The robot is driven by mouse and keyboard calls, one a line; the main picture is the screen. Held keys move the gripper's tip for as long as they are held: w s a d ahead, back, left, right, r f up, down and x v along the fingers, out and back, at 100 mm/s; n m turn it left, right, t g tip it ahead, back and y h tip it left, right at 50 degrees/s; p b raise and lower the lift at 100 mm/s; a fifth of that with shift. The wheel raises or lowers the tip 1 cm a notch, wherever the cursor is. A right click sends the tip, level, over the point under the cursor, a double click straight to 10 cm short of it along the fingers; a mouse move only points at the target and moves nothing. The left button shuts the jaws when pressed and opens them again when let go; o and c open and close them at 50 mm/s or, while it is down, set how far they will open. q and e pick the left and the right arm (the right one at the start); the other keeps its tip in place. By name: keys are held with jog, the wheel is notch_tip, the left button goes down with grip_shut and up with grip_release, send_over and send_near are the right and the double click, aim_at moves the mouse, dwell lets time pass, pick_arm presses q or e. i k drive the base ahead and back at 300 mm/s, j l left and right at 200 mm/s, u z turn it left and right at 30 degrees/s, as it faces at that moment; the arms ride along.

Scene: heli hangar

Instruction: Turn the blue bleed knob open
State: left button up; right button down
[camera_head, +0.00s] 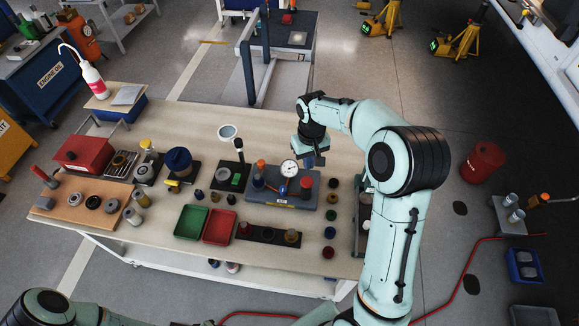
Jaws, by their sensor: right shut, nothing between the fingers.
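The blue bleed knob (283,190) appears as a small blue part below a round white dial gauge (289,168) on a grey test block (268,200). The block sits on the wooden workbench, with an orange-topped part at its left and a red one at its right. The knob is too small for me to tell its turn position. My right gripper (315,161) points down above and behind the right side of the block, apart from the knob, shut and empty. Part of my left arm shows at the bottom left; its gripper is out of view.
A green tray (191,223) and a red tray (219,227) lie left of the block. Several small caps stand in a column to its right, near my right arm. A mirror on a stand (228,132) rises behind left. The bench's back middle is clear.

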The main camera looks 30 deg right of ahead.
aim_at(283, 189)
jog(key=k, duration=1)
